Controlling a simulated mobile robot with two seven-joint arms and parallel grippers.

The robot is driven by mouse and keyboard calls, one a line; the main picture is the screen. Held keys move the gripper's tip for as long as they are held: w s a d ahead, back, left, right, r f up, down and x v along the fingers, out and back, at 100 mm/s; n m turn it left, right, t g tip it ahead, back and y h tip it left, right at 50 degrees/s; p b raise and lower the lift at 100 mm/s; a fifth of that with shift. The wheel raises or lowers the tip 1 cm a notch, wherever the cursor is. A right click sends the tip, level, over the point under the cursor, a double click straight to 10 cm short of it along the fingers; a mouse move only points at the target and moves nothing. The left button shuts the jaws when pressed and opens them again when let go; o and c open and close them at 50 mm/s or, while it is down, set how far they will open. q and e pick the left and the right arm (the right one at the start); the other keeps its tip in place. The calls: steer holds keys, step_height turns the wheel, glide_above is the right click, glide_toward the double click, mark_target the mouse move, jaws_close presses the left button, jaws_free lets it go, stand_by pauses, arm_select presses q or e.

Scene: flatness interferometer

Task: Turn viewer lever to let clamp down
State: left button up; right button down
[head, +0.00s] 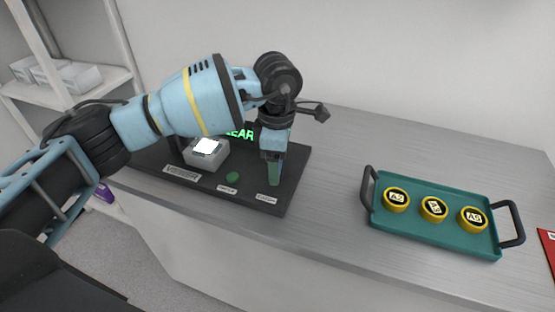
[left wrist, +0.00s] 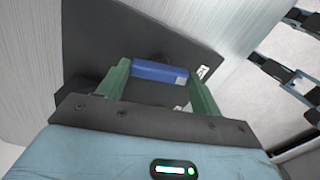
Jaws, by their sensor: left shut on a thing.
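The interferometer's dark base (head: 215,195) stands at the left of the grey bench. The viewer, a pale grey block (head: 207,154) with a bright white top, sits on it beside a small label. In the head view my left gripper (head: 273,178) points down over the base's right part. In the left wrist view its green fingers (left wrist: 160,85) are shut on a blue bar (left wrist: 158,72), which looks like the lever's handle. In the head view the fingers and wrist hide most of the lever. The clamp cannot be made out. My right gripper is in neither view.
Green display text (head: 240,133), partly hidden by my arm, ends in "EAR". A teal tray (head: 430,236) with black handles holds three yellow round pieces to the right. Bare bench lies between base and tray.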

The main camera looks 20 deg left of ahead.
arm_select(q)
steer(key=shift+m, duration=0.7)
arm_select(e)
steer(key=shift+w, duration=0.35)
arm_select(q)
steer(key=shift+m, duration=0.3)
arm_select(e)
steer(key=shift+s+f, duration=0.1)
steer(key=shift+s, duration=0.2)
arm_select(q)
steer(key=o, duration=1)
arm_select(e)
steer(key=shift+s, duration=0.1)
arm_select(q)
steer(key=shift+r, duration=3.9)
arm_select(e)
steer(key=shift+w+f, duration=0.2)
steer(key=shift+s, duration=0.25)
